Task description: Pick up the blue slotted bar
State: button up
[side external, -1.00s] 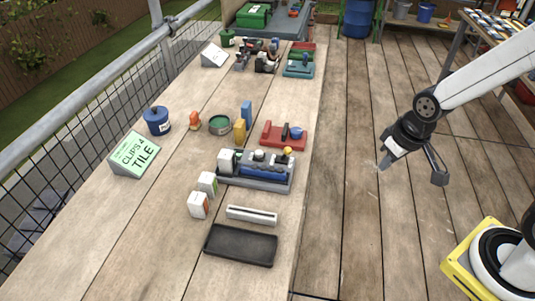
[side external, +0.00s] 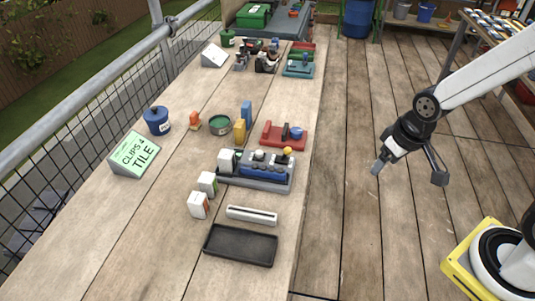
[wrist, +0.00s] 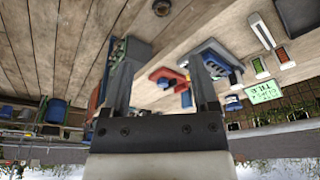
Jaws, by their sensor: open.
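A long blue bar (side external: 259,172) lies in the front of a grey fixture (side external: 282,188) on the wooden bench. Its slot is too small to make out. The fixture also shows in the wrist view (wrist: 202,47), partly behind one finger. My gripper (side external: 408,173) is open and empty, its fingers spread, over the deck to the right of the bench and well apart from the bar. In the wrist view the open fingers (wrist: 158,55) frame part of the bench. A smaller blue block (side external: 246,110) stands upright beside a yellow block (side external: 239,131).
A red fixture (side external: 270,136) stands behind the grey one. A white slotted bar (side external: 251,215) and a black tray (side external: 240,246) lie in front, with white boxes (side external: 198,205) to the left. A green sign (side external: 134,153) and blue pot (side external: 157,121) stand farther left.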

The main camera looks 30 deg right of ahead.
jog(key=shift+w, duration=0.1)
jog(key=n+y, duration=0.3)
jog(key=n, duration=0.6)
send_near(262, 168)
jog(key=shift+a+f+t, duration=0.15)
jog(key=shift+f+t, duration=0.15)
jog(key=shift+f, duration=0.4)
jog(key=shift+a+f, duration=0.1)
jog(key=shift+x, duration=1.25)
jog(key=shift+f, duration=0.1)
jog(key=shift+x, duration=2.5)
